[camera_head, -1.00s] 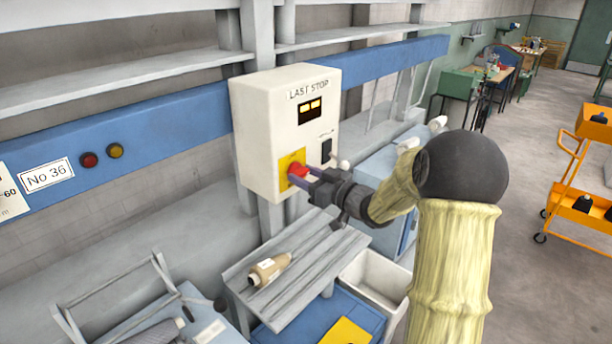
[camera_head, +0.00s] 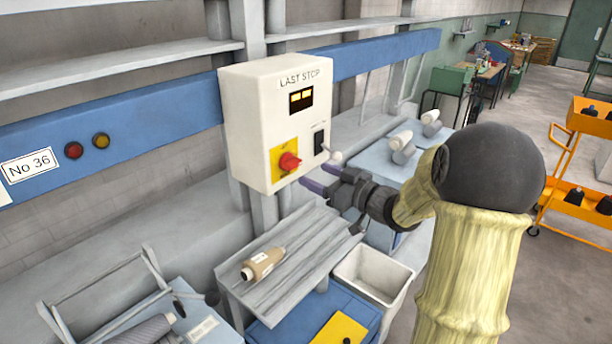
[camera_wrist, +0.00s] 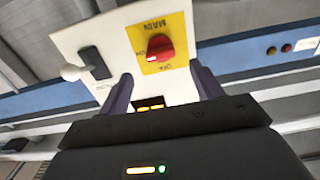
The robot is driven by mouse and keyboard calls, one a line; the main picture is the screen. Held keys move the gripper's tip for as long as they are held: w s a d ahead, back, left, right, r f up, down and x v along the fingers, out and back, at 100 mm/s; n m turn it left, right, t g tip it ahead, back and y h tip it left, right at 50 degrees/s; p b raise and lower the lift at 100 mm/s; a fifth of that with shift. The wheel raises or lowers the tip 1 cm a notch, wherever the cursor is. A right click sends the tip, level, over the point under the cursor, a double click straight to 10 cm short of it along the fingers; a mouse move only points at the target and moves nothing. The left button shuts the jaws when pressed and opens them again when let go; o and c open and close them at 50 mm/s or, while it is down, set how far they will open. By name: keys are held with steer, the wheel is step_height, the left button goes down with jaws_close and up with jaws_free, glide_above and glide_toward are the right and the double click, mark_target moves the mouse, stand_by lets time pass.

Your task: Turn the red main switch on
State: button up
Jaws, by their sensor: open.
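The red main switch (camera_head: 289,161) is a rotary knob on a yellow plate (camera_head: 277,164), low on the front of the cream "LAST STOP" box (camera_head: 262,110). In the wrist view the red knob (camera_wrist: 157,46) appears upside down on its plate, with ON and OFF marks beside it. Its handle looks roughly crosswise, towards the ON mark, but the exact angle is hard to tell. My gripper (camera_head: 312,182) is open and empty, below and right of the knob, apart from it. The knob shows beyond the gap between my fingers (camera_wrist: 166,86).
A black switch (camera_head: 319,142) and a pale ball-ended lever (camera_head: 335,156) sit right of the knob. Below are a grey slatted table (camera_head: 300,270) with a bobbin (camera_head: 262,264) and a white bin (camera_head: 375,275). An orange trolley (camera_head: 575,190) stands at the right.

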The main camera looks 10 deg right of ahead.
steer(key=b+v, duration=0.2)
steer(key=v, duration=0.8)
steer(key=shift+s+b, duration=0.2)
steer(key=shift+b, duration=0.1)
steer(key=shift+w, duration=0.1)
step_height(320, 180, down, 10)
steer(key=w+a+m+g+h, duration=0.1)
steer(key=a+m+g+h, duration=0.15)
steer(key=m+h, duration=0.55)
steer(key=s+a+f+g+h, duration=0.1)
steer(key=s+a+f+g, duration=0.1)
steer(key=s, duration=0.3)
steer(key=s+a+f+g, duration=0.3)
steer(key=s+f+g, duration=0.1)
steer(key=s, duration=0.2)
steer(key=s+a+f+n+g+h, duration=0.1)
steer(key=s+a+f+g, duration=0.1)
steer(key=s+f+g, duration=0.1)
steer(key=s+f, duration=0.1)
steer(key=s, duration=0.1)
steer(key=shift+s+a+h, duration=0.3)
steer(key=shift+s+a, duration=0.05)
steer(key=shift+g, duration=0.25)
